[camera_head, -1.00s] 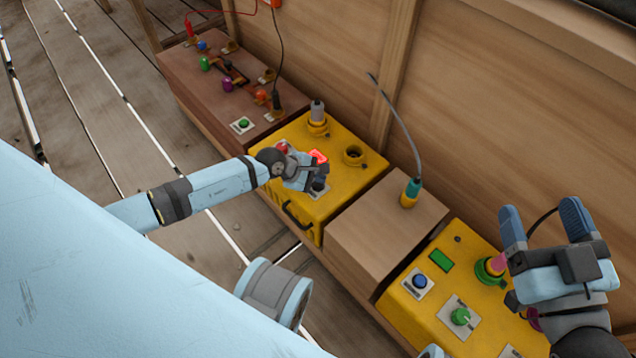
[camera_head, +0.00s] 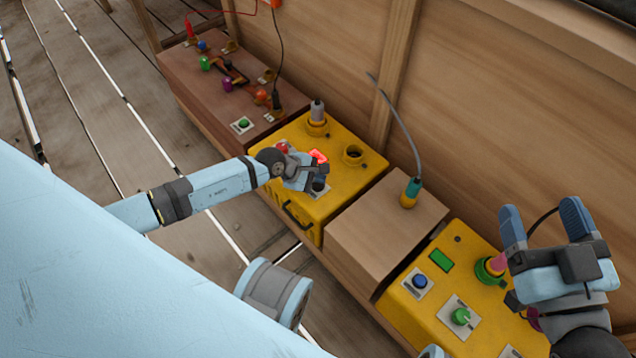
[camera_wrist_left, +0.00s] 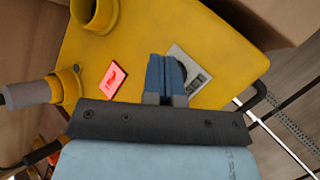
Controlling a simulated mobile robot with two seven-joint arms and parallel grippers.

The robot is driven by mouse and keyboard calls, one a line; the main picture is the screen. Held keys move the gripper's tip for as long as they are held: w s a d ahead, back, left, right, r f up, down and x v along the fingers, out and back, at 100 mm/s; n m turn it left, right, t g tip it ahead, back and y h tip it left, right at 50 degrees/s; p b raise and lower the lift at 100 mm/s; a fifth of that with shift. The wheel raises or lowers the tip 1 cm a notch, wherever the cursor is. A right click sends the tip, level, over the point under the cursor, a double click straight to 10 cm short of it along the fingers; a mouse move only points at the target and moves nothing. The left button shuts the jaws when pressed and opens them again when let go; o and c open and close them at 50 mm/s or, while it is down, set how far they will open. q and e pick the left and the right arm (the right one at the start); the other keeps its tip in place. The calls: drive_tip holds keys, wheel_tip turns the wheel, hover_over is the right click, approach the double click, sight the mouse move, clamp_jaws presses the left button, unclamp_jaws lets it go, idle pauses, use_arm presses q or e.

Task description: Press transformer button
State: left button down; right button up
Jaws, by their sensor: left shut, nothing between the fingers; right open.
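A yellow box (camera_head: 345,190) has a lit red display (camera_head: 318,157), which also shows in the left wrist view (camera_wrist_left: 112,79). A dark button (camera_wrist_left: 181,70) sits on a pale label plate (camera_wrist_left: 196,82), partly hidden behind my left gripper's fingers. My left gripper (camera_head: 320,183) is shut and empty, its fingertips (camera_wrist_left: 167,58) over the plate at the button. I cannot tell whether they touch it. My right gripper (camera_head: 541,207) is open and empty above the right-hand yellow box (camera_head: 400,307).
A wooden box (camera_head: 380,235) with a cabled plug (camera_head: 411,191) stands between the yellow boxes. A brown panel (camera_head: 215,85) lies at the back left. A wooden wall (camera_head: 480,120) runs behind.

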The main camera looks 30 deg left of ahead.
sight(318, 186)
use_arm(q)
drive_tip(key=shift+f, duration=0.15)
drive_tip(key=shift+f, duration=0.25)
drive_tip(key=shift+f, duration=0.45)
idle(0.6)
drive_tip(key=shift+r+p, duration=0.85)
wheel_tip(318, 186, up, 5)
drive_tip(key=p, duration=0.5)
drive_tip(key=shift+r, duration=0.1)
idle(0.7)
